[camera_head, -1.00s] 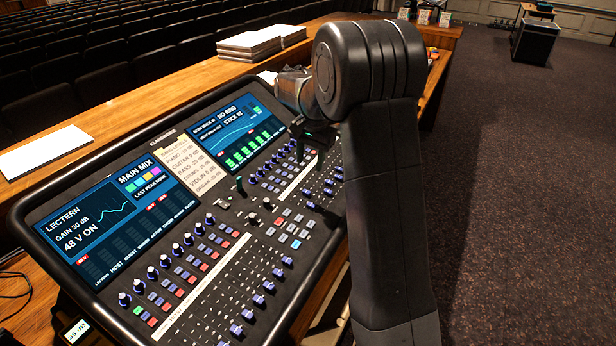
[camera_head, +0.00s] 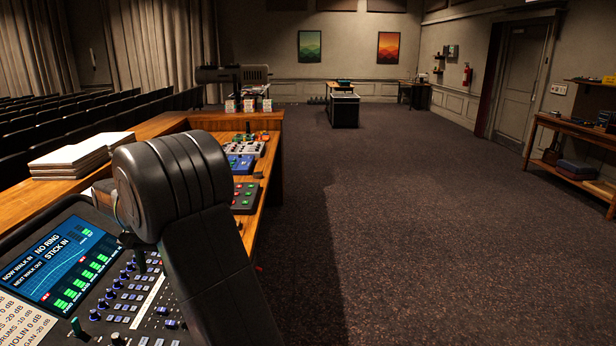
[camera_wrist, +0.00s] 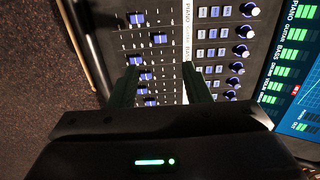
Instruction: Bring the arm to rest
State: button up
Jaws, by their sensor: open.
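My arm (camera_head: 195,215) rises at the lower left of the head view, its thick dark elbow in front of the mixing desk (camera_head: 115,325). My gripper (camera_wrist: 160,78) shows in the wrist view. Its two dark fingers are apart with nothing between them. It hangs over the desk's faders and blue knobs. I cannot tell its exact height above them. In the head view the arm hides most of the gripper.
The desk's lit screen (camera_head: 60,260) lies left of my arm. Stacked white papers (camera_head: 78,158) and several coloured pedals (camera_head: 240,160) lie on the wooden counter (camera_head: 175,124). Dark carpet (camera_head: 400,230) is open to the right. A shelf table (camera_head: 580,140) stands at the right wall.

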aim_at(164, 311)
jog(key=f, duration=0.4)
jog(key=a+f+p, duration=0.1)
jog(key=f, duration=0.3)
jog(key=f+p, duration=0.1)
jog(key=f, duration=0.4)
jog(key=shift+s+a+f, duration=0.1)
jog(key=shift+a, duration=0.1)
jog(key=shift+d, duration=0.7)
